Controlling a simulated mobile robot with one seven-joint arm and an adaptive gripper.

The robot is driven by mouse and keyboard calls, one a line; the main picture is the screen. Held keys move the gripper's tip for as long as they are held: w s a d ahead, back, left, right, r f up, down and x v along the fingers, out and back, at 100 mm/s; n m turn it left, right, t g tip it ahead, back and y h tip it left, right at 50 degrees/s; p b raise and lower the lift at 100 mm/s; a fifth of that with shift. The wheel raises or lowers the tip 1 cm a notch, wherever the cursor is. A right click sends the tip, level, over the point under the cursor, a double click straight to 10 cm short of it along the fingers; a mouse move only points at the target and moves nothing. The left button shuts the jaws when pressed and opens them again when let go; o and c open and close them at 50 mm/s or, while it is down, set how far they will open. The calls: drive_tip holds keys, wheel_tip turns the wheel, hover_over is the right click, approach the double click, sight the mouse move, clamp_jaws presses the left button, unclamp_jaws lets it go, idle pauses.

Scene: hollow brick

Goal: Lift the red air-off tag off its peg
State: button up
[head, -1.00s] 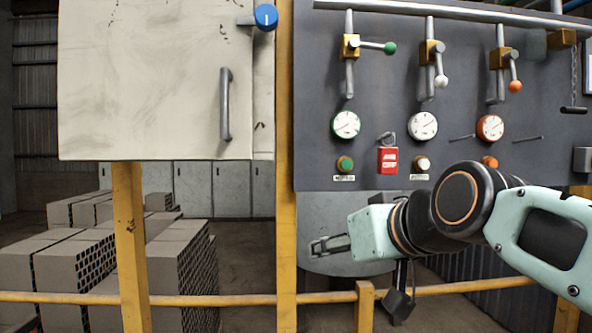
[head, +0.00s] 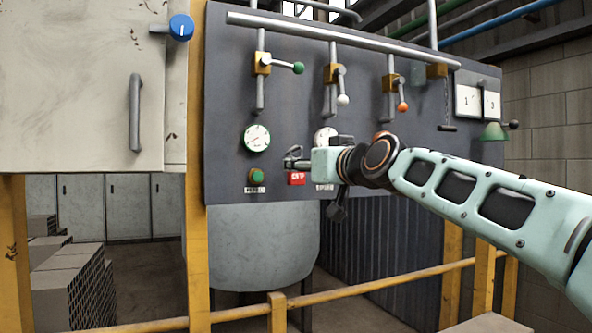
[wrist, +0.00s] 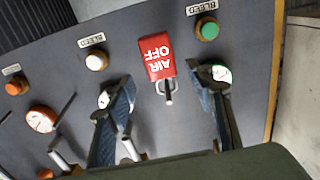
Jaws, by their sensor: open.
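The red air-off tag (head: 297,179) hangs on the grey panel between the green and white bleed buttons. In the wrist view the tag (wrist: 159,58), with white lettering, appears upside down, its ring on a metal peg (wrist: 169,98). My gripper (head: 294,160) is at the tag's height or slightly above it, in front of the panel. In the wrist view my open gripper (wrist: 166,80) has one blue-padded finger on each side of the tag and peg, with gaps on both sides. The tag appears to still hang on the peg. My wrist hides part of the panel in the head view.
Gauges, buttons and valve levers with green (head: 298,68), white (head: 343,100) and orange (head: 402,106) knobs surround the tag. A pale cabinet (head: 80,90) stands at the left. A yellow railing (head: 380,290) runs below. Bricks (head: 70,285) are stacked at lower left.

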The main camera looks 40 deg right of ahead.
drive_tip(key=shift+p+x, duration=1.1)
drive_tip(key=shift+x, duration=1.55)
drive_tip(key=shift+a, duration=0.2)
drive_tip(key=c, duration=1.2)
